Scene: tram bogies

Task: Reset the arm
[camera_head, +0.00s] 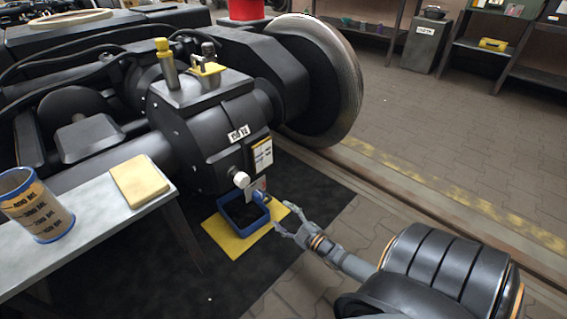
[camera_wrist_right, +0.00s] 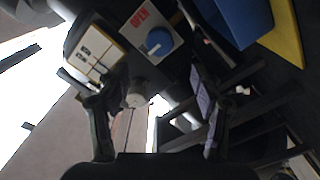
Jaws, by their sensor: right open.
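My right arm comes in from the lower right in the head view. Its right gripper (camera_head: 284,216) is open, with nothing seen between its fingers, and stands just right of the blue tray. In the right wrist view the two spread fingers of the right gripper (camera_wrist_right: 148,88) point at the front of the black gearbox (camera_head: 208,128). A white knob (camera_wrist_right: 137,94) shows beyond and between the fingers, as does a plate marked OPEN (camera_wrist_right: 143,18) with a blue knob (camera_wrist_right: 159,41). My left gripper is not seen.
A blue tray (camera_head: 223,222) stands on a yellow mat (camera_head: 232,245) below the gearbox. A pale bench (camera_head: 95,215) at left bears a can (camera_head: 38,208) and a yellow pad (camera_head: 139,181). A large wheel (camera_head: 335,85) stands behind. The paved floor at right is clear.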

